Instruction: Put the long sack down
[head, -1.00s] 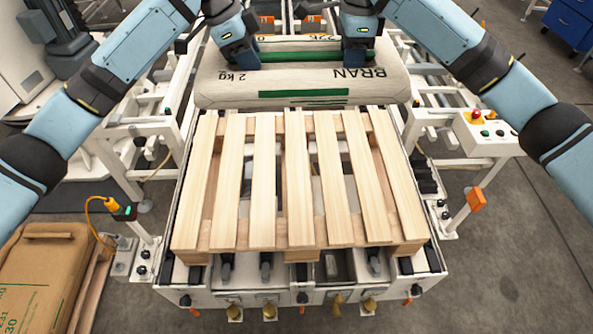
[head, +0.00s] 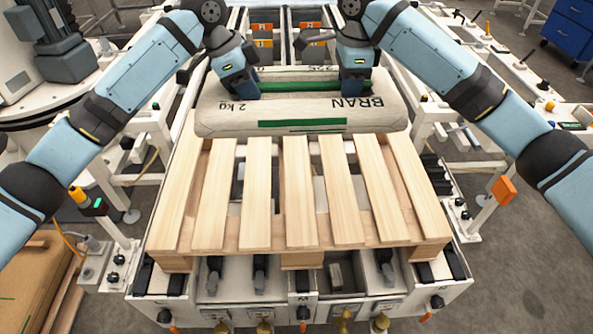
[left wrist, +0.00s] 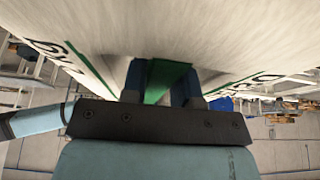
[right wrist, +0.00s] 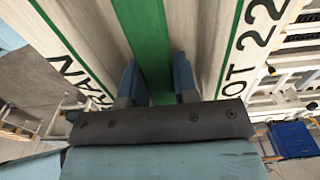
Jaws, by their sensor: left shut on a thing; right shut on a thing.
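The long sack (head: 300,112) is off-white, with green bands and the words BRAN and 2 kg. In the head view it lies level across the picture at the far end of the wooden pallet (head: 295,190). I cannot tell whether it touches the slats. My left gripper (head: 247,92) is shut on the sack's green middle band near its left part. My right gripper (head: 355,88) is shut on the same band near its right part. The sack also fills the upper left wrist view (left wrist: 220,35) and the right wrist view (right wrist: 195,40). Its underside is hidden.
The pallet's slats in front of the sack are bare. It sits on a white conveyor frame (head: 400,300). Another brown sack (head: 35,275) lies low at the left. An orange box (head: 503,190) on a post stands at the right. A blue cabinet (head: 570,25) is far right.

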